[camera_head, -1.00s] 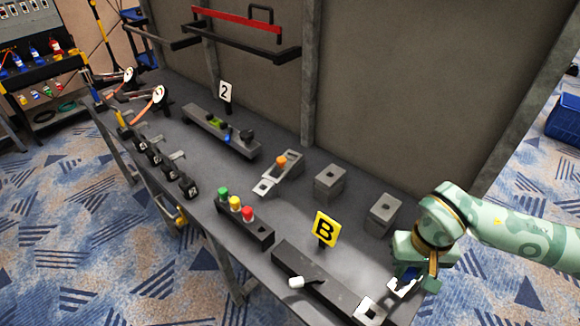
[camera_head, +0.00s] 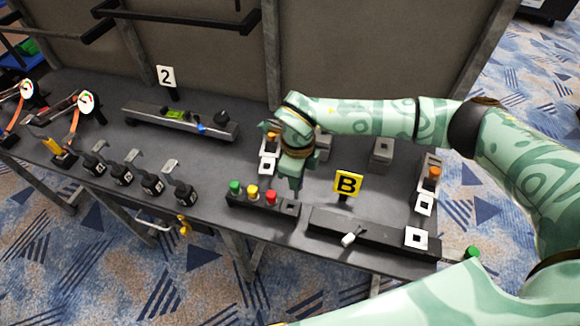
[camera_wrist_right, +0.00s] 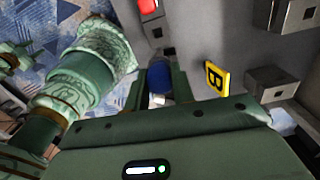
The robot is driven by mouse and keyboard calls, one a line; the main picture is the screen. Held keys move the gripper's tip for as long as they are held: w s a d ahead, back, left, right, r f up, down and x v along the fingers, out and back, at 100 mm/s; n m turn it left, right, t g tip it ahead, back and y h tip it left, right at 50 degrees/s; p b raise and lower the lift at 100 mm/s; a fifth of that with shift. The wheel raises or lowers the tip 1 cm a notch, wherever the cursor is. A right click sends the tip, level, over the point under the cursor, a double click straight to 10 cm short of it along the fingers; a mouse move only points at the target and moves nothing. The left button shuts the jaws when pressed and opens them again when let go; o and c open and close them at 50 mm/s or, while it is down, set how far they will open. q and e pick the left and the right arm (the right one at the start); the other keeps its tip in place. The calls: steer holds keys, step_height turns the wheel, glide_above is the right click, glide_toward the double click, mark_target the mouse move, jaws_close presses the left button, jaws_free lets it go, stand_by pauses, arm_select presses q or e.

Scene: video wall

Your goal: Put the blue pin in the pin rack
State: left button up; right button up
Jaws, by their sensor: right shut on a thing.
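The pin rack (camera_head: 240,204) is a dark block near the table's front edge, holding a green pin (camera_head: 235,187), a yellow pin (camera_head: 253,191) and a red pin (camera_head: 271,197). A square hole (camera_wrist_right: 157,32) shows beside the red pin (camera_wrist_right: 148,6) in the right wrist view. My right gripper (camera_head: 296,188) points down at the rack's right end. In the right wrist view it is shut on the blue pin (camera_wrist_right: 160,77). The blue pin is hidden in the head view, and I cannot tell how high its lower end is. My left gripper is not in view.
A yellow B sign (camera_head: 347,185) and a dark fixture with a white-tipped lever (camera_head: 350,239) stand right of the rack. Grey blocks (camera_head: 382,151) stand behind. Black switch units (camera_head: 152,183) line the table's front left. Rails overhang the back.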

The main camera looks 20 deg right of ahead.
steer(key=m, duration=0.2)
steer(key=a+m, duration=0.1)
steer(key=shift+w+a+r+m, duration=0.1)
steer(key=shift+w+r+m, duration=0.15)
steer(key=shift+w+m, duration=0.15)
steer(key=shift+m, duration=0.7)
step_height(320, 180, down, 5)
steer(key=b, duration=0.3)
steer(key=shift+w+a, duration=0.1)
steer(key=shift+f, duration=0.3)
steer(key=shift+f, duration=0.2)
steer(key=shift+f+b, duration=0.45)
steer(key=shift+f, duration=0.15)
steer(key=shift+f, duration=0.2)
stand_by(0.5)
